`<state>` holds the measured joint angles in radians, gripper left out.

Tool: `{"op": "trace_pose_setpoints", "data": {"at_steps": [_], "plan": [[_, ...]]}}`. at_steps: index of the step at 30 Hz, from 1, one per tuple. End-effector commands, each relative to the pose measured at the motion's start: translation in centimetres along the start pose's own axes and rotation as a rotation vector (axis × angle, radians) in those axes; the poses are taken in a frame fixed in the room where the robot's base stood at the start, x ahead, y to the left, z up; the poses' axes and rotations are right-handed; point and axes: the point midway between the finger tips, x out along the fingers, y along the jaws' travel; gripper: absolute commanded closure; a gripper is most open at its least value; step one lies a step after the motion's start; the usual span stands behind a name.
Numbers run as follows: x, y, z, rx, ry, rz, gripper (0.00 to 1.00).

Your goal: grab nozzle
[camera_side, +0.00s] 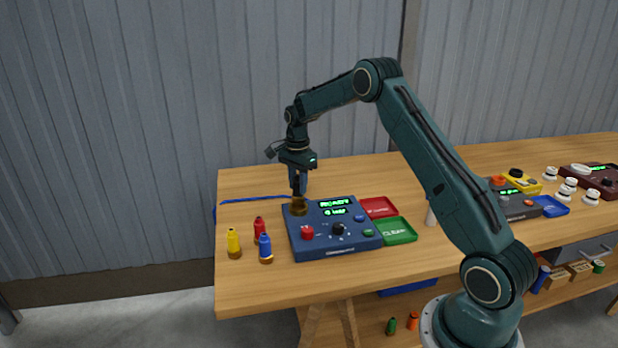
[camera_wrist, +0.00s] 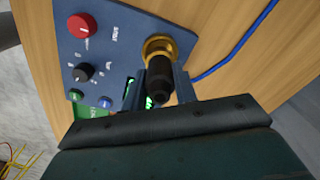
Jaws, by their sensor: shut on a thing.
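The nozzle (camera_wrist: 160,75) has a black body and a brass collar, and in the wrist view it stands between my gripper's two blue fingers. In the side view its brass part (camera_side: 299,207) shows at the back left corner of the blue control panel (camera_side: 335,246). My gripper (camera_side: 298,191) points straight down there and is shut on the nozzle. In the wrist view the fingers (camera_wrist: 158,90) sit on both sides of the black part. The fingers hide part of the panel's display. Whether the nozzle still touches its seat, I cannot tell.
Yellow (camera_side: 233,241), red (camera_side: 259,228) and blue (camera_side: 265,246) bottles stand left of the panel. A blue hose (camera_side: 250,199) lies behind it. Red (camera_side: 378,207) and green (camera_side: 397,231) trays lie to the right.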

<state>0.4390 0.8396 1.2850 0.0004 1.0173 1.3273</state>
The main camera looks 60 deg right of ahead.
Motion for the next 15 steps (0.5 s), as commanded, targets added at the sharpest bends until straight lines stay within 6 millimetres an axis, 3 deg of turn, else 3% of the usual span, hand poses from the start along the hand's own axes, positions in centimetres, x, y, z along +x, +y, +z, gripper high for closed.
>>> {"op": "trace_pose_setpoints", "data": {"at_steps": [15], "plan": [[-11.0,-0.1,0.0,0.000,0.001,-0.006,0.99]]}}
